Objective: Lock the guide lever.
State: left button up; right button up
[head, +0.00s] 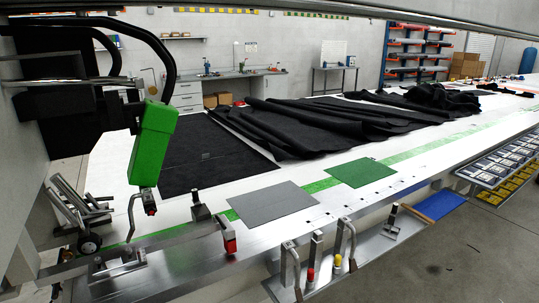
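A bent metal lever (131,222) rises from a bracket plate (118,265) on the metal table edge at the lower left. Its upper end is near a small dark part with a red tip (151,208), just under a green block (152,143). I cannot tell for sure whether this is the guide lever, nor whether it is locked. A dark clamp-like part with a red end (230,243) sits on the rail to its right. Neither of my grippers is in view.
A black machine head with thick cables (95,95) fills the upper left. Grey (272,202) and green (361,172) sheets lie on the white table, with dark fabric (330,120) behind. Upright hand tools (317,252) stand on a front shelf.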

aim_at(217, 218)
jog(key=k+j, duration=0.1)
jog(key=j, duration=0.3)
jog(key=k+j+u, duration=0.1)
jog(key=j, duration=0.3)
jog(key=k+j, duration=0.1)
jog(key=j, duration=0.3)
